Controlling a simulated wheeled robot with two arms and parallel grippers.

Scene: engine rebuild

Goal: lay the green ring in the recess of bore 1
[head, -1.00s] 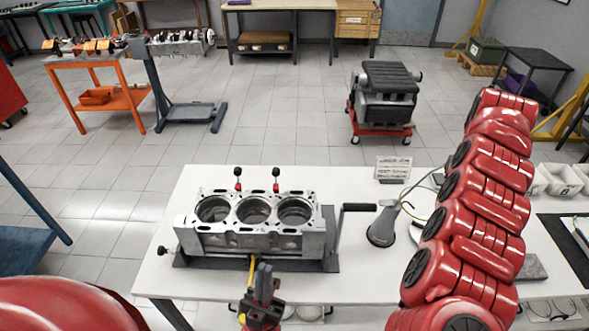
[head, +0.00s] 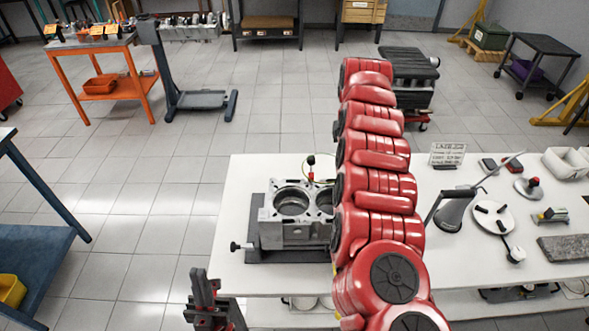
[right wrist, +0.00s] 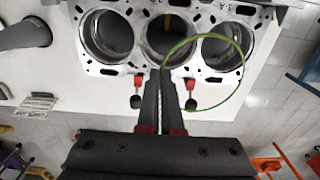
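The engine block (head: 283,236) stands on the white table, its right part hidden behind my right arm in the head view. In the right wrist view its three bores show, and a faint mark like "1A" lies near the right one (right wrist: 222,52). My right gripper (right wrist: 164,76) is shut on the thin green ring (right wrist: 243,73) at its edge. The ring shows across the right bore and past the block's edge, above the block; its exact height cannot be told. My left gripper (head: 208,283) is low, left of the table's front; its finger gap is unclear.
Two red-and-black knobs (right wrist: 137,92) (right wrist: 191,92) stand up along the block's edge near my right fingers. A crank handle (head: 450,207), a white disc (head: 492,216) and small tools lie right of the block.

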